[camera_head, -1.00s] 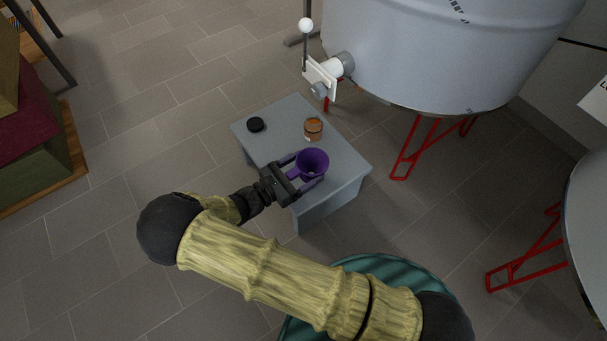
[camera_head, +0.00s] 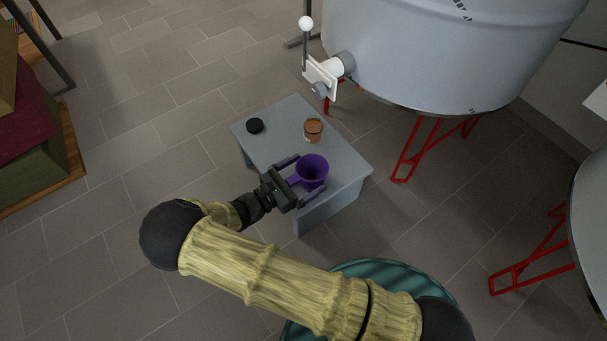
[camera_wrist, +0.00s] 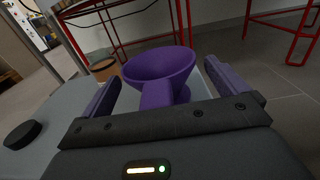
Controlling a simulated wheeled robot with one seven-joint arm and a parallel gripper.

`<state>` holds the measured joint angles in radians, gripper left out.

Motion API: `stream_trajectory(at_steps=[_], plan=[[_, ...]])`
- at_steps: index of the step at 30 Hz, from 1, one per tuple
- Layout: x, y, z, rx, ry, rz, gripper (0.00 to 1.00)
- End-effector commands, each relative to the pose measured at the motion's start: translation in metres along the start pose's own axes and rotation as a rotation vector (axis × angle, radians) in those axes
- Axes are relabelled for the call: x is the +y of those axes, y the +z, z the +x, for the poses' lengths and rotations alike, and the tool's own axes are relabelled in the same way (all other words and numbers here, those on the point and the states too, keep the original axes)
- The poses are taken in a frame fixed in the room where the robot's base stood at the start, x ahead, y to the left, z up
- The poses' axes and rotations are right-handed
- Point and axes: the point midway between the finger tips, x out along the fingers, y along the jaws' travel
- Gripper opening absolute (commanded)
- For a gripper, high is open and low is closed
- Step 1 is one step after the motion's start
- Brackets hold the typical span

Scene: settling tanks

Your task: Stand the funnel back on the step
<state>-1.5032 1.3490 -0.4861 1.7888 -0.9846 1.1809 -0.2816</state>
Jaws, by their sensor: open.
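The purple funnel (camera_head: 312,169) is at the near right part of the grey step (camera_head: 268,146), its wide mouth facing up. My gripper (camera_head: 301,177) is open, with one finger on each side of the funnel. In the wrist view the funnel (camera_wrist: 160,72) sits between the spread fingers of my gripper (camera_wrist: 163,85), with gaps beside its lower part. Its handle points toward the palm. The funnel's lower end is hidden, so I cannot tell how it meets the step.
An orange-brown jar (camera_head: 313,129) and a black lid-like disc (camera_head: 255,125) stand on the step behind the funnel. A large pale tank (camera_head: 430,55) with a white valve (camera_head: 321,77) and red legs (camera_head: 416,150) is beyond. The floor left of the step is clear.

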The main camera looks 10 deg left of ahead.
Motion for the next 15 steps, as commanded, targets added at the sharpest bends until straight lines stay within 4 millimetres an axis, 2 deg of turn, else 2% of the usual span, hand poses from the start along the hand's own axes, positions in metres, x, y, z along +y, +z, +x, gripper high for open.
stream_trajectory(at_steps=[4, 7, 15], plan=[[0.0, 0.005, 0.0, 0.001, 0.0, 0.001, 0.98], [0.001, 0.006, -0.01, 0.001, 0.004, -0.001, 0.98], [0.001, 0.009, -0.056, 0.002, 0.004, 0.0, 0.98]])
